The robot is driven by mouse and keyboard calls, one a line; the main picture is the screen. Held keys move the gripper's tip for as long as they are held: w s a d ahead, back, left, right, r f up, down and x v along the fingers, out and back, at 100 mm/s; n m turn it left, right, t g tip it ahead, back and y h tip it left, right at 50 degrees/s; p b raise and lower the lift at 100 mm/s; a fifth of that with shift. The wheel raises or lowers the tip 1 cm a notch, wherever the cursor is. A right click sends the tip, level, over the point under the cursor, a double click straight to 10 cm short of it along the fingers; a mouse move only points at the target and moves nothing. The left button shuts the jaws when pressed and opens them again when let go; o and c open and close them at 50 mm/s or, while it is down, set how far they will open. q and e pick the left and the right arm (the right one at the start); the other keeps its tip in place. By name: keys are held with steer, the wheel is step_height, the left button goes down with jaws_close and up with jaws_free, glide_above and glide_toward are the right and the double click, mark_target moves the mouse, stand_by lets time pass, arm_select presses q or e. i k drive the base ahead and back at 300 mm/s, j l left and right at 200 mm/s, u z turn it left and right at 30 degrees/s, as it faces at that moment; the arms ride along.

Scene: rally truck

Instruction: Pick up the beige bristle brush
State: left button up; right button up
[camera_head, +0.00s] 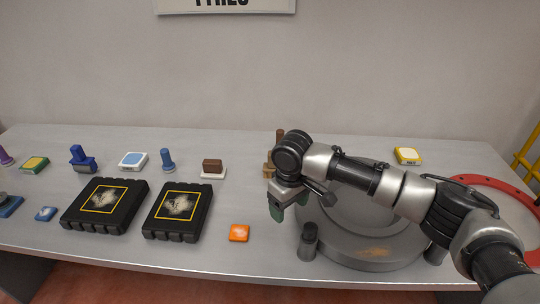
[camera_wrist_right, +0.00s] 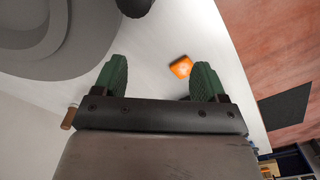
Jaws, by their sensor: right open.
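A tan wooden-looking object, which seems to be the beige bristle brush (camera_head: 269,167), stands on the table behind my right wrist in the head view. Its upright handle shows above the wrist; much of it is hidden and I cannot make out bristles. A brown cylinder end (camera_wrist_right: 68,118) at the left of the right wrist view may be part of it. My right gripper (camera_head: 288,208) is open, green fingers pointing down, in front of the brush and apart from it. My left gripper is not in view.
A large grey round part (camera_head: 372,250) lies under my right arm, with a red ring (camera_head: 508,207) to its right. An orange block (camera_head: 239,233) sits near the front edge. Two black trays (camera_head: 150,228) (camera_head: 69,221) and several small items stand left.

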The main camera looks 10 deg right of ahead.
mark_target(268, 168)
steer(key=i, duration=1.05)
